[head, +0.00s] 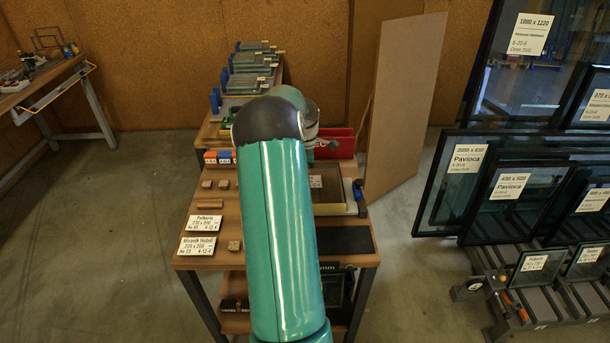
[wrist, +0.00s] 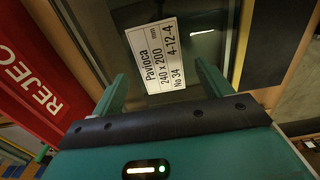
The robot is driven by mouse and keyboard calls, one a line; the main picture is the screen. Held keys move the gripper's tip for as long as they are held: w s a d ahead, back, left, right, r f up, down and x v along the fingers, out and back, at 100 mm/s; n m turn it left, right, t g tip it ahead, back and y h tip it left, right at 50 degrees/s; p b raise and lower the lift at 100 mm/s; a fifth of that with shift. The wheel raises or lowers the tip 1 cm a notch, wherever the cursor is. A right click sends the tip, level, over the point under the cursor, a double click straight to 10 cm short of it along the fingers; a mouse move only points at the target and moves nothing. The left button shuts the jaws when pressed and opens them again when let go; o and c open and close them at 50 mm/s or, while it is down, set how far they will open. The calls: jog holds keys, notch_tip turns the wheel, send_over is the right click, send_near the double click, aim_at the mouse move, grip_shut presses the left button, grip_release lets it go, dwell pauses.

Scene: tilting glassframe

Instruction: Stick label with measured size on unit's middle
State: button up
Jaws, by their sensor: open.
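The white label (wrist: 158,62) reads "Pavioca 240 x 200 mm, 4-12-4, No 34". It appears to lie on the dark glass unit (wrist: 212,38), tilted in the wrist view. In the head view the unit (head: 328,190) and a small part of the label (head: 316,181) show beside my arm. My gripper (wrist: 162,71) is open, with its two fingers on either side of the label's lower end. Whether the fingertips touch the glass cannot be told. In the head view my arm hides the gripper.
Two other labels, Pelkeria (head: 205,224) and Mirawik Hotell (head: 197,246), lie on the table's left with small wooden blocks. A red reject bin (wrist: 38,85) stands close at the left in the wrist view. Large glass units (head: 500,190) stand in racks at right.

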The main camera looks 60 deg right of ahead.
notch_tip(320, 180, up, 12)
jog(key=shift+r, duration=0.2)
